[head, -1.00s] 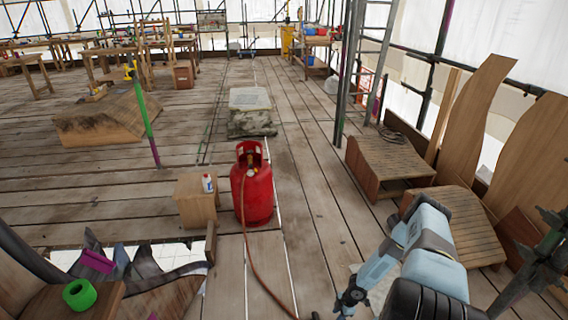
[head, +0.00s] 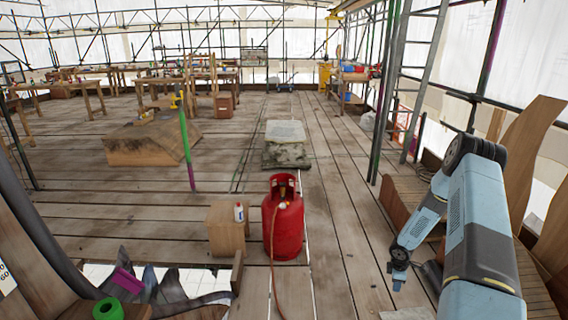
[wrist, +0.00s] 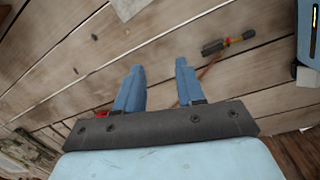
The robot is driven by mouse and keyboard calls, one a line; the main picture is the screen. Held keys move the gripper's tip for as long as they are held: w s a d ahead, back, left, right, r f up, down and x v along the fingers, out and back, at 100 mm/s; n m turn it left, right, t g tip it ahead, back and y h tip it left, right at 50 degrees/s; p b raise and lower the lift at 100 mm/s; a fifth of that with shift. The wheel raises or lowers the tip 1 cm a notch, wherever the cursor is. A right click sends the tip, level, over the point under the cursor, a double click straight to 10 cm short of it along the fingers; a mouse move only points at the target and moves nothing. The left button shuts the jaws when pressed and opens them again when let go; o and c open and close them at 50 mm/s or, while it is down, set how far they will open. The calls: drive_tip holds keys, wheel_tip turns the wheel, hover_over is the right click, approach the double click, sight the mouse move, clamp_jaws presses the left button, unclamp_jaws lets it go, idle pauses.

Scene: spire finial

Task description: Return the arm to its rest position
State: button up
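My arm (head: 470,220) is blue-grey. It rises at the right of the head view, bends at a dark elbow joint, and its forearm hangs down and to the left. My gripper (head: 398,280) is at the low end of the forearm, above the plank floor and right of the red gas cylinder (head: 283,220). In the wrist view my gripper (wrist: 159,66) shows two blue fingers spread apart, with only floor planks between them. It holds nothing.
A dark-handled tool (wrist: 228,43) lies on the floor beyond the fingers in the wrist view. A wooden block with a white bottle (head: 239,212) stands left of the cylinder. Wooden ramp-like pieces, a ladder (head: 408,80) and scaffold poles crowd the right.

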wheel_tip(320, 180, up, 24)
drive_tip(key=w+m+h, duration=0.2)
drive_tip(key=m, duration=0.1)
drive_tip(key=s+a+r+m+t, duration=0.1)
drive_tip(key=s+a+r+m, duration=0.2)
drive_tip(key=r, duration=0.8)
drive_tip(key=s+a+r+m+t, duration=0.1)
drive_tip(key=s+a+r, duration=0.3)
drive_tip(key=r, duration=0.7)
drive_tip(key=s+a+r+m+t+y, duration=0.1)
drive_tip(key=s+a+r, duration=0.4)
drive_tip(key=s, duration=0.5)
drive_tip(key=s+a+r+m+y, duration=0.1)
drive_tip(key=s+a+r+m, duration=0.3)
drive_tip(key=s, duration=0.6)
drive_tip(key=s+a+r+m+t+y, duration=0.1)
drive_tip(key=s+a+r+m, duration=0.1)
drive_tip(key=s+a+r, duration=0.4)
drive_tip(key=s+r, duration=0.2)
drive_tip(key=s, duration=0.3)
drive_tip(key=shift+r+t+y, duration=0.3)
drive_tip(key=shift+a, duration=0.1)
